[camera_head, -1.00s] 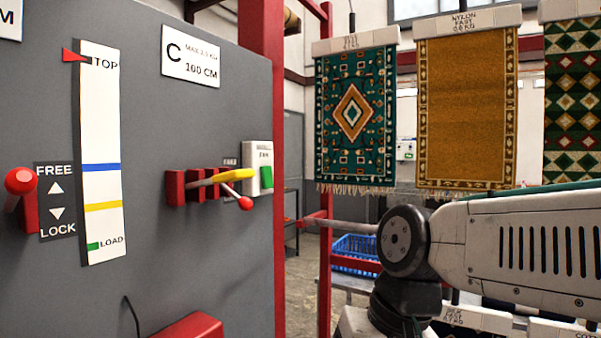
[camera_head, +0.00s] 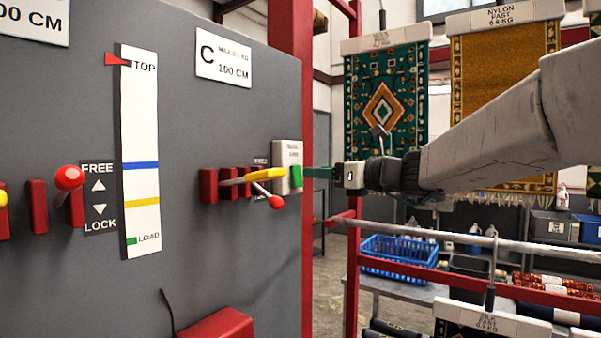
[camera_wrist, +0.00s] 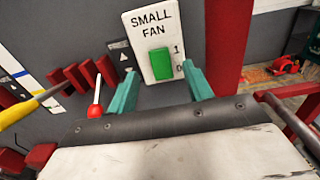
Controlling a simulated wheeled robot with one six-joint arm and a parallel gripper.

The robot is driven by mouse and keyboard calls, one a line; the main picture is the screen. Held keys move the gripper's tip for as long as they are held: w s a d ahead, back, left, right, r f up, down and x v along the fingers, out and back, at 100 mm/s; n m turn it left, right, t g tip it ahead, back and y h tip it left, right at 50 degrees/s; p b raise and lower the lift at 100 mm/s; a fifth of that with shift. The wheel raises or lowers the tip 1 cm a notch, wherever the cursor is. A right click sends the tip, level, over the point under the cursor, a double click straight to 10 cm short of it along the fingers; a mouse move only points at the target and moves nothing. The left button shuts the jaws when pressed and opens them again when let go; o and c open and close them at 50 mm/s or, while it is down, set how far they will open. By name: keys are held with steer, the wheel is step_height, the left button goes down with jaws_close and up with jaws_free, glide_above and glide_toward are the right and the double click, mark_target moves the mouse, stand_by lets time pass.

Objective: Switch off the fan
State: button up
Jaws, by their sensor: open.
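The fan switch is a white plate with a green rocker (camera_head: 296,177) at the right edge of the grey panel in the head view. In the wrist view the plate (camera_wrist: 149,28) reads "SMALL FAN", with 1 and 0 marked beside the green rocker (camera_wrist: 159,63). My gripper (camera_head: 310,172) reaches in from the right, close to the switch. Its teal fingers (camera_wrist: 160,84) are apart with nothing between them, one on each side below the rocker in the wrist view. Contact with the plate cannot be told.
A yellow lever (camera_head: 266,174) and a red-knobbed lever (camera_head: 275,201) stick out just left of the switch. A red post (camera_head: 291,80) stands behind it. A horizontal rail (camera_head: 460,239) and a blue basket (camera_head: 398,252) lie below my arm. Rugs hang behind.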

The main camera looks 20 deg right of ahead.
mark_target(298, 171)
steer(key=shift+x, duration=2.35)
steer(key=c, duration=1)
steer(key=shift+s+f+t+y, duration=0.1)
steer(key=shift+f+t+y, duration=0.2)
steer(key=shift+t+y, duration=0.35)
steer(key=shift+f+t+y, duration=0.25)
steer(key=shift+t+y, duration=0.2)
steer(key=shift+t, duration=0.4)
steer(key=shift+d, duration=0.1)
steer(key=o, duration=1)
steer(key=shift+s, duration=0.1)
